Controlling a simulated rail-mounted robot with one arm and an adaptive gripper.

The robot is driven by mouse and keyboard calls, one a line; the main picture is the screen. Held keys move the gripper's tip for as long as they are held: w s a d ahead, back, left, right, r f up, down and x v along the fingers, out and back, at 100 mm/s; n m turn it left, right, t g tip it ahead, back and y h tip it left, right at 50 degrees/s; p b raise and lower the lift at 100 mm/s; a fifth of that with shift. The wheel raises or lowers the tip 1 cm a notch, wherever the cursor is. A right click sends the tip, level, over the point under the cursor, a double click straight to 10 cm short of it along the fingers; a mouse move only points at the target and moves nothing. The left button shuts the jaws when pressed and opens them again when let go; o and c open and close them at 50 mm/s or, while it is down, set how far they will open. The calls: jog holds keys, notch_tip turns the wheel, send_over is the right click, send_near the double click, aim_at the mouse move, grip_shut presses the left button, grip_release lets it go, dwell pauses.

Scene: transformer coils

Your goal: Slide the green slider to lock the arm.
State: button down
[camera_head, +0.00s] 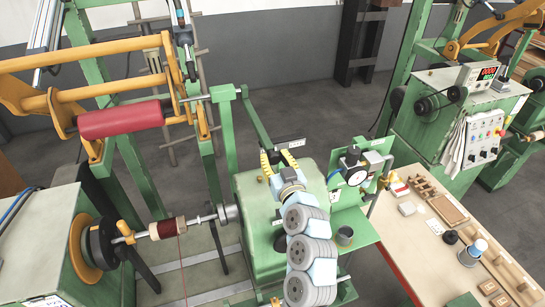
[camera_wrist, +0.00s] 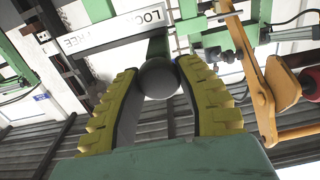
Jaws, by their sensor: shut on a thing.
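My gripper (camera_wrist: 158,76) has yellow ribbed fingers with black inner pads, shut on a round black knob (camera_wrist: 157,80). A dark green piece (camera_wrist: 158,47) shows just behind the knob, apparently the slider that carries it. A pale label plate (camera_wrist: 112,33) reading LOCK and FREE lies beside it, at upper left. In the head view, my gripper (camera_head: 280,160) is at the end of a green arm (camera_head: 256,118), below the label plate (camera_head: 290,143). The knob and slider cannot be made out there, as my gripper hides them.
A green machine housing (camera_head: 250,195) stands under my gripper. A spindle with a dark red coil (camera_head: 172,228) lies to the left. An orange frame (camera_head: 85,90) with a red roller (camera_head: 120,119) is at upper left. A worktable (camera_head: 425,225) with small parts is at right.

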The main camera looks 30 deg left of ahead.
jog(key=c, duration=0.6)
grip_release()
jog(key=shift+s+a+r, duration=0.1)
jog(key=shift+s+a, duration=0.1)
jog(key=shift+a, duration=0.05)
jog(key=shift+d, duration=0.1)
jog(key=shift+s+d, duration=0.15)
jog(key=shift+d, duration=0.25)
jog(key=v, duration=1.1)
jog(key=shift+s, duration=0.1)
